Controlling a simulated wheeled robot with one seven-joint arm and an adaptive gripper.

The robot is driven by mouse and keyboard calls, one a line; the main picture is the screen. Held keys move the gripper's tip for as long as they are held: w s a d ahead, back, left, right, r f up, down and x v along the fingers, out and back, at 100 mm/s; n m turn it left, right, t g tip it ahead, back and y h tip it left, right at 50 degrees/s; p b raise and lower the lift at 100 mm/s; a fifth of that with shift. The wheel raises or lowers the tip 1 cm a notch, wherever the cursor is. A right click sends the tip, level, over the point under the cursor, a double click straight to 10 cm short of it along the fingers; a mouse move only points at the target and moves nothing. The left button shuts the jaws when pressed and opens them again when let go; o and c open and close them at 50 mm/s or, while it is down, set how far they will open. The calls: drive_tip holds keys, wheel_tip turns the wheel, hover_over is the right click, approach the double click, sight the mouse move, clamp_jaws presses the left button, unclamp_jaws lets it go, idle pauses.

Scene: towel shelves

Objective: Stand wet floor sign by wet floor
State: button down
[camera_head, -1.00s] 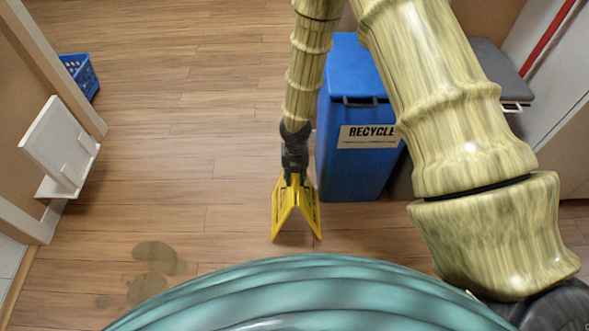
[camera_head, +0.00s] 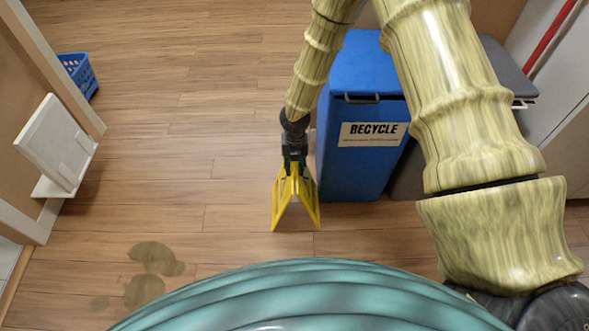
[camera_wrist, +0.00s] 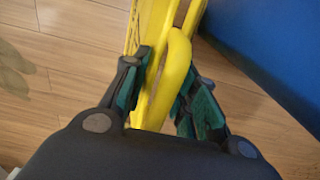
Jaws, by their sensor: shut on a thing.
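The yellow wet floor sign (camera_head: 298,195) hangs upright below my gripper (camera_head: 294,165), its two panels spread like an A. My gripper is shut on its top, and the wrist view shows the dark fingers (camera_wrist: 160,100) on both sides of the yellow sign (camera_wrist: 170,70). I cannot tell whether the sign's feet touch the floor. The wet floor patch (camera_head: 152,270) is a set of brownish puddles at the lower left, apart from the sign. Part of it also shows at the left edge of the wrist view (camera_wrist: 12,70).
A blue recycle bin (camera_head: 360,165) stands just right of the sign, with a grey bin (camera_head: 497,70) behind it. A blue basket (camera_head: 80,75) and a white wall-side panel (camera_head: 55,145) are at the left. Wooden floor (camera_head: 190,150) between them is clear.

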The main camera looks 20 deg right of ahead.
drive_tip(key=shift+f, duration=0.45)
drive_tip(key=c, duration=1.1)
unclamp_jaws()
drive_tip(key=shift+f, duration=0.1)
